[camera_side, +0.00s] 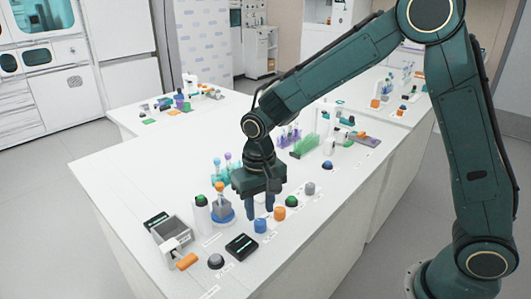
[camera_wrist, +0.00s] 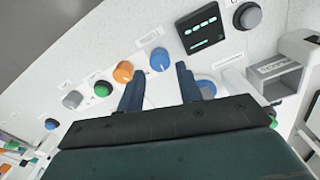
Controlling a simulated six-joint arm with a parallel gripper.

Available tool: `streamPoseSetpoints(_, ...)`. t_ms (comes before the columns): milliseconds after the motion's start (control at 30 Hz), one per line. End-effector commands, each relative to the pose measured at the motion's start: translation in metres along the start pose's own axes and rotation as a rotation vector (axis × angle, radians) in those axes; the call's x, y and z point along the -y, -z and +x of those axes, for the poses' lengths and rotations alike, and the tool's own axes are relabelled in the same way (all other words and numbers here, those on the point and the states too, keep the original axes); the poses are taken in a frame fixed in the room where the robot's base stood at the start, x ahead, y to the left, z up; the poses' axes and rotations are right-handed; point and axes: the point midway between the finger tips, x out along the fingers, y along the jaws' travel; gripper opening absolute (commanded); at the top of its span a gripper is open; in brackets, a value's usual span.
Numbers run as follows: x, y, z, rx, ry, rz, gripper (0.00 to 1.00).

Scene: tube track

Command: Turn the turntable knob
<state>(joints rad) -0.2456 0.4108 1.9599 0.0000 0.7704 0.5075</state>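A blue knob (camera_side: 260,226) and an orange knob (camera_side: 280,213) stand near the bench's front edge. The labels are too small to read, so I cannot tell which is the turntable knob. A round blue base, perhaps the turntable (camera_side: 224,219), carries a grey block with an orange-capped tube. My gripper (camera_side: 260,214) points down just behind the blue knob, its fingers apart with nothing between them. In the wrist view the blue knob (camera_wrist: 160,60) shows just past the gap of my gripper (camera_wrist: 160,69), and the orange knob (camera_wrist: 123,72) is beside the left finger.
A black display box (camera_side: 242,247) and a dark round button (camera_side: 216,261) stand left of the blue knob. A green knob (camera_side: 291,202) and a grey knob (camera_side: 310,188) stand to the right. A grey open-topped box (camera_side: 174,236) is at the left. Tube racks stand behind.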

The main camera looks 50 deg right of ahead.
Motion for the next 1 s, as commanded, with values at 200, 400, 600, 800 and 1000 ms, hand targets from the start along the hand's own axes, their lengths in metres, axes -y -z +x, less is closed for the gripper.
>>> streamPoseSetpoints(200, 0.000, -0.001, 0.027, 0.003, -0.002, 0.000, 0.35)
streamPoseSetpoints(400, 0.000, -0.001, 0.038, 0.001, -0.001, 0.000, 0.35)
streamPoseSetpoints(600, 0.000, 0.000, 0.040, 0.000, 0.000, 0.000, 0.35)
streamPoseSetpoints(800, 0.000, 0.000, 0.040, 0.000, 0.000, 0.000, 0.20)
streamPoseSetpoints(1000, 0.000, 0.000, 0.040, 0.000, 0.000, -0.001, 0.03)
